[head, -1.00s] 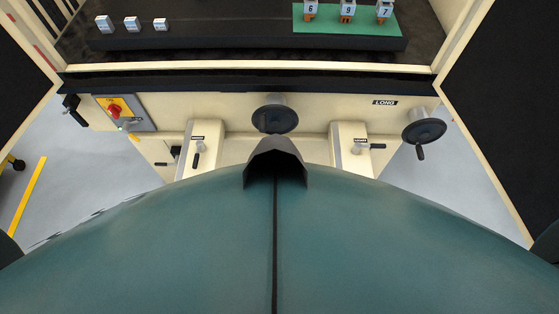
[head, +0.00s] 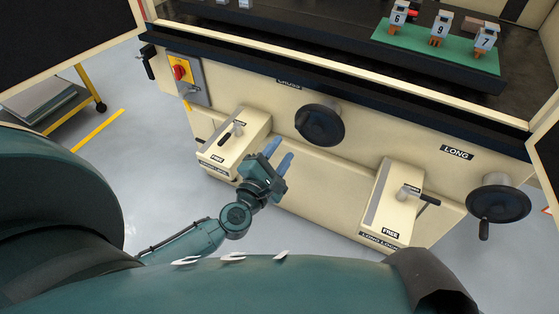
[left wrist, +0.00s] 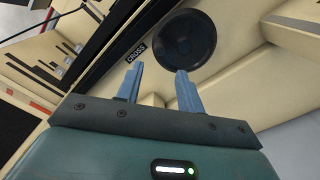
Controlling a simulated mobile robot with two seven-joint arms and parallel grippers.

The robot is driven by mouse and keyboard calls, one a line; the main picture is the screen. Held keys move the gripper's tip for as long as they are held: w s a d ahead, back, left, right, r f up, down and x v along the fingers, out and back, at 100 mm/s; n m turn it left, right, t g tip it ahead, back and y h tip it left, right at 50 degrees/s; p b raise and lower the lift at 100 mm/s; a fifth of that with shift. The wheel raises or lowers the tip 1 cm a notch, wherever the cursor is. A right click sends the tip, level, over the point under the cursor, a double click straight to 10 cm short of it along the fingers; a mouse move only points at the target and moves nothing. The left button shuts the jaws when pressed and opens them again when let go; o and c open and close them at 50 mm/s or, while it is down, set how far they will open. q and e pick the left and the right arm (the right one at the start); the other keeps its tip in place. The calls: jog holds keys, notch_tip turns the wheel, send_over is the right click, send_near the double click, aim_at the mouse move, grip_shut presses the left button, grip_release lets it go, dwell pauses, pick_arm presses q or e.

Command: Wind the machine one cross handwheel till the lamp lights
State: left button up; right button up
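The cross handwheel (head: 320,124) is a dark round wheel on the cream machine front, under the CROSS label (head: 289,82). It also shows in the left wrist view (left wrist: 184,40), beyond my fingertips, with the CROSS label (left wrist: 136,50) beside it. My left gripper (head: 279,154) is open and empty, with blue fingers apart, below and left of the wheel. In the left wrist view its fingers (left wrist: 158,72) point toward the wheel without visible contact. No lit lamp can be made out on the machine. My right gripper is not in view.
The left lock block (head: 235,145) stands just left of my gripper, and the long lock block (head: 390,200) to the right; both carry FREE labels. The long handwheel (head: 498,199) is at far right. A red-knobbed switch (head: 180,73) is at left. Numbered holders stand on a green mat (head: 400,42).

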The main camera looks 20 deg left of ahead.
aim_at(297, 128)
pick_arm(q)
jog(key=w, duration=0.9)
jog(key=shift+d+b, duration=0.2)
jog(key=shift+b, duration=0.2)
jog(key=shift+w, duration=0.25)
jog(key=shift+c, duration=0.6)
jog(key=c, duration=0.7)
